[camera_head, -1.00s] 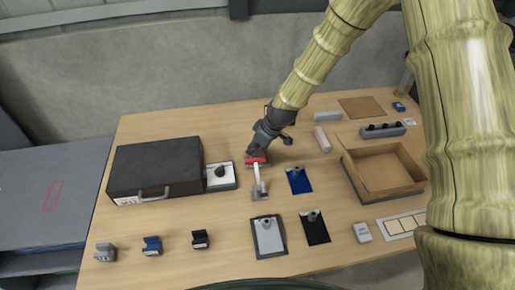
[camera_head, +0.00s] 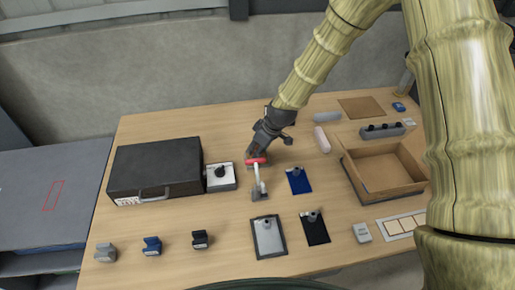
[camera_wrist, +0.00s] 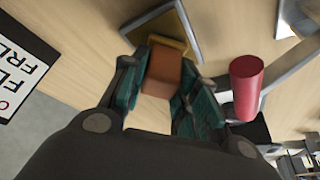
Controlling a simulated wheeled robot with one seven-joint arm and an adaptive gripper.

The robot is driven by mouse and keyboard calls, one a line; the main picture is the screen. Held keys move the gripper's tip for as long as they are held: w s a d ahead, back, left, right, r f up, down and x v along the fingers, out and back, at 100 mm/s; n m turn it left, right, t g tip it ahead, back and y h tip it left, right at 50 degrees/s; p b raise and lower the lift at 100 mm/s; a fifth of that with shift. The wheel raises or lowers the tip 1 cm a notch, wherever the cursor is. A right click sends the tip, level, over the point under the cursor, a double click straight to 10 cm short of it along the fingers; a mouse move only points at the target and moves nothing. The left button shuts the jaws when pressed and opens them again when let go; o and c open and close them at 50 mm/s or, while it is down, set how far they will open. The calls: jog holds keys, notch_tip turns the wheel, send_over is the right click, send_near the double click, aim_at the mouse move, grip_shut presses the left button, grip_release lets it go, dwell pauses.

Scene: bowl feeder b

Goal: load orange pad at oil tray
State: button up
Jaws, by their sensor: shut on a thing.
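An orange-brown block (camera_wrist: 162,72), which looks like the orange pad, sits between the teal-lined fingers of my gripper (camera_wrist: 165,92) in the wrist view. My gripper is shut on it. Just beyond its far end is a golden tray-like piece with a grey rim (camera_wrist: 180,22), perhaps the oil tray. I cannot tell whether the two touch. In the head view my gripper (camera_head: 257,152) is low over the table, behind a red lever handle (camera_head: 257,160), and the pad is hidden there. The red handle (camera_wrist: 246,80) stands close to the right finger in the wrist view.
A black case (camera_head: 155,168) and a white plate with a black knob (camera_head: 221,184) lie to the left. A blue clipboard (camera_head: 301,186) lies right of the lever, an open wooden box (camera_head: 350,172) further right. Several small clamps line the front left. Bare table lies between.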

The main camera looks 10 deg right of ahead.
aim_at(257, 146)
jog(key=shift+r+p, duration=1.8)
jog(key=shift+r, duration=1.55)
jog(key=shift+r, duration=0.1)
